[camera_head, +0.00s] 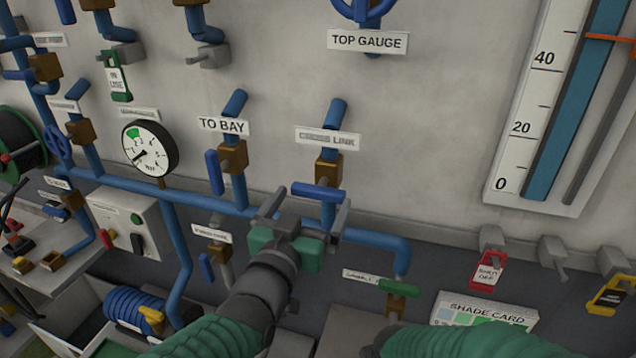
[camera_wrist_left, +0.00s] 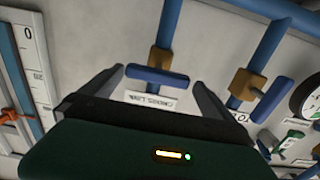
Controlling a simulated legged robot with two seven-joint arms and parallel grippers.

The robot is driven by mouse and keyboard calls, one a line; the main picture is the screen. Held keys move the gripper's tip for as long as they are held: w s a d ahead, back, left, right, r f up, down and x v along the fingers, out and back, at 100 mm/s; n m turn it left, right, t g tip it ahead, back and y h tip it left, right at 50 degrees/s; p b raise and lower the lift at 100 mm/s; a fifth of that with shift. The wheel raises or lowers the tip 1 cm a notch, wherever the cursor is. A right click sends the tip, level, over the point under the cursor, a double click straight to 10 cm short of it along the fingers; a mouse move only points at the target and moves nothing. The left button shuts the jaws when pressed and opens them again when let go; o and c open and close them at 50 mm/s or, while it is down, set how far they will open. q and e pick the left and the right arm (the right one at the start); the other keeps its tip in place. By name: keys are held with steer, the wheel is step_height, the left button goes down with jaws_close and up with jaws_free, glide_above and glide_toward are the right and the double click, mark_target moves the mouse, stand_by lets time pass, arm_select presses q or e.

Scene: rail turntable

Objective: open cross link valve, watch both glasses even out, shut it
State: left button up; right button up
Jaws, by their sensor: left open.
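The cross link valve has a brown body (camera_head: 328,172) and a blue lever (camera_head: 317,191) lying crosswise to its pipe, below the CROSS LINK label (camera_head: 328,138). My left gripper (camera_head: 305,207) is open in front of the lever, one finger near each end. In the left wrist view the lever (camera_wrist_left: 157,75) shows between the tips of the open left gripper (camera_wrist_left: 158,78); I cannot tell whether they touch it. One level glass (camera_head: 567,100) with a blue column and an orange marker above 40 stands at right. I cannot make out a second glass. My right gripper is out of view.
The TO BAY valve lever (camera_head: 214,172) hangs close on the left. A blue pipe (camera_head: 375,241) runs below the valve. A green lever (camera_head: 399,286) sits lower right. Red (camera_head: 488,270) and yellow (camera_head: 607,297) tags hang at right. A round gauge (camera_head: 150,148) is at left.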

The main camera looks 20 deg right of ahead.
mark_target(316, 197)
arm_select(q)
steer(key=shift+w+d+r+p, duration=0.15)
steer(key=shift+w+r+p, duration=0.1)
steer(key=shift+w, duration=0.2)
steer(key=shift+w+d+r+p, duration=0.15)
steer(key=shift+w+p, duration=0.05)
steer(key=shift+w, duration=0.25)
steer(key=shift+d, duration=0.25)
steer(key=shift+w+d, duration=0.2)
steer(key=shift+d, duration=0.1)
steer(key=shift+w+d+f, duration=0.45)
steer(key=shift+w+d, duration=0.1)
steer(key=shift+w, duration=0.1)
steer(key=shift+w+d, duration=0.2)
steer(key=shift+c, duration=0.8)
steer(key=shift+s+a, duration=0.2)
steer(key=c, duration=0.9)
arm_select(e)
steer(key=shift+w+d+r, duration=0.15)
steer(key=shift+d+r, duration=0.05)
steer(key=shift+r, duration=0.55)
